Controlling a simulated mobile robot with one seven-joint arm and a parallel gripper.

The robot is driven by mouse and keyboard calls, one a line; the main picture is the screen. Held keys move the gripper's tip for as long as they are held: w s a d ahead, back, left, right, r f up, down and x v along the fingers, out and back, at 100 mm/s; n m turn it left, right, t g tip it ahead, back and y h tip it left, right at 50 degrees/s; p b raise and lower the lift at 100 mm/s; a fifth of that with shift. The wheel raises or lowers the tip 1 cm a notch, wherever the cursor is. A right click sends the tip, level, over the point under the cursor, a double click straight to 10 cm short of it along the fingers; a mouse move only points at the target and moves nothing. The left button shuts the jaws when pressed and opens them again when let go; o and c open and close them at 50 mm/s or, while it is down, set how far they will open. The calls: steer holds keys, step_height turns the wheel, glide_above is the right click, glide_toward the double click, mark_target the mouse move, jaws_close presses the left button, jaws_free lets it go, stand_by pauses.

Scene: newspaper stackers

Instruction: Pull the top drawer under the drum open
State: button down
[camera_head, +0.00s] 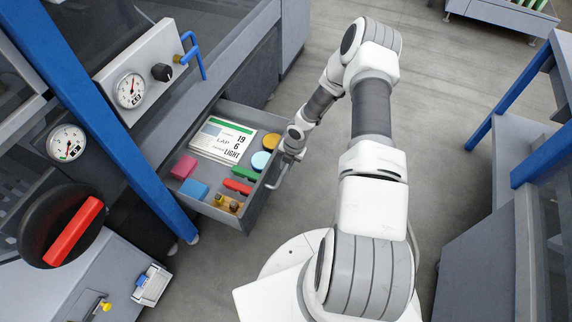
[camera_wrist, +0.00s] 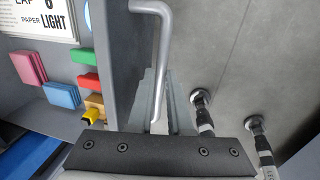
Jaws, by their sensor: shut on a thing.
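The grey top drawer (camera_head: 252,208) stands pulled out from the cabinet, its inside open to view. Its metal bar handle (camera_head: 281,180) is on the front panel. In the wrist view the handle (camera_wrist: 165,45) runs down between the fingers of my gripper (camera_wrist: 157,108), which is shut on it. In the head view my gripper (camera_head: 291,155) is at the drawer front, partly hidden by my own wrist.
The drawer holds a printed sheet (camera_head: 222,139), pink (camera_head: 184,167) and blue (camera_head: 194,190) blocks, and several other small items. A blue post (camera_head: 100,105) stands left of it. A blue-framed bench (camera_head: 500,140) is at right. Grey floor lies between.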

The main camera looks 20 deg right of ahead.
steer(key=c, duration=0.8)
jaws_free()
steer(key=shift+c, duration=0.2)
steer(key=shift+r, duration=0.1)
step_height(320, 180, up, 17)
steer(key=s+d+p, duration=0.2)
steer(key=p, duration=0.4)
steer(key=shift+d, duration=0.2)
steer(key=shift+s, duration=0.1)
